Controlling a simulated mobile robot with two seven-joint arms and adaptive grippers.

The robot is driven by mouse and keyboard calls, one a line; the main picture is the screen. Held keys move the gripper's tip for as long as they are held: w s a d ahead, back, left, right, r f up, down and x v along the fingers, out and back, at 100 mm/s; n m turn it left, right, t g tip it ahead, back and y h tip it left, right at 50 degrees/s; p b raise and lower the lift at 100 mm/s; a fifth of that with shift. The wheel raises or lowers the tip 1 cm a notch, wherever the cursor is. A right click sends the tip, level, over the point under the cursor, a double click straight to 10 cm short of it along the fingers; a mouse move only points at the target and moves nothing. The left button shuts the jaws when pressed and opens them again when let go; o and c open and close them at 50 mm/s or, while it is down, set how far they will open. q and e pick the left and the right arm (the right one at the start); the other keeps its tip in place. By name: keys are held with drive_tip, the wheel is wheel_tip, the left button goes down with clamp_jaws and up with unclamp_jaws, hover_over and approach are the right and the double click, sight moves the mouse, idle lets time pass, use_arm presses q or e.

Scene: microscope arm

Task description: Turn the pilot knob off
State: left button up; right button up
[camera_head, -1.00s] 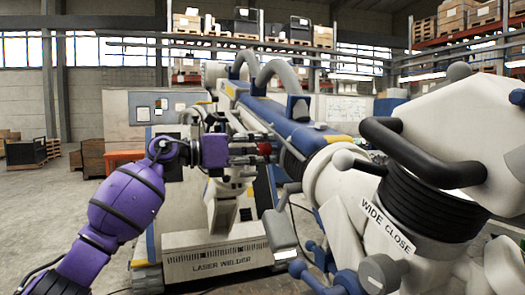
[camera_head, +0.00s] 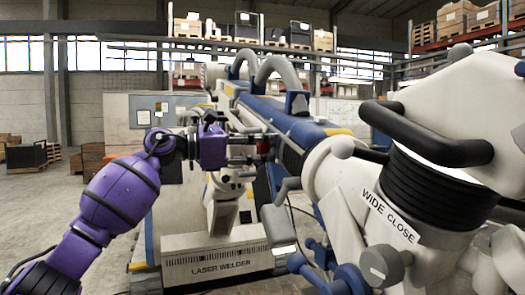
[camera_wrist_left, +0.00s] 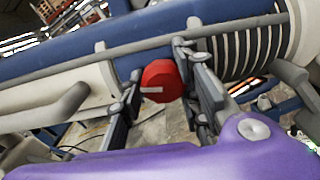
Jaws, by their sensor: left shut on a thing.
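A red knob (camera_wrist_left: 163,82) with a pale mark on its face sits on the side of the blue and white machine arm. My right gripper is in neither view.
The blue machine arm (camera_head: 300,128) and a striped cylinder (camera_wrist_left: 250,50) lie close to the fingers. A grey knob (camera_head: 382,268) and black-ringed head (camera_head: 430,190) stand at the right. A white base marked LASER WELDER (camera_head: 215,250) is below.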

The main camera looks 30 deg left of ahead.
use_arm(q)
drive_tip(key=m, duration=0.2)
drive_tip(key=m+b, duration=0.2)
drive_tip(key=m, duration=0.1)
drive_tip(key=shift+a+r+m, duration=0.1)
drive_tip(key=shift+r+m, duration=0.2)
drive_tip(key=m, duration=0.1)
drive_tip(key=m+b, duration=0.1)
drive_tip(key=m, duration=0.3)
drive_tip(key=shift+s+r, duration=0.1)
drive_tip(key=shift+r, duration=0.15)
drive_tip(key=shift+m+b, duration=0.35)
drive_tip(key=shift+m, duration=0.25)
drive_tip(key=shift+r, duration=0.1)
drive_tip(key=o, duration=1)
drive_tip(key=shift+o, duration=0.3)
drive_tip(key=shift+d+f, duration=0.2)
drive_tip(key=shift+f, duration=0.15)
drive_tip(key=shift+f, duration=0.1)
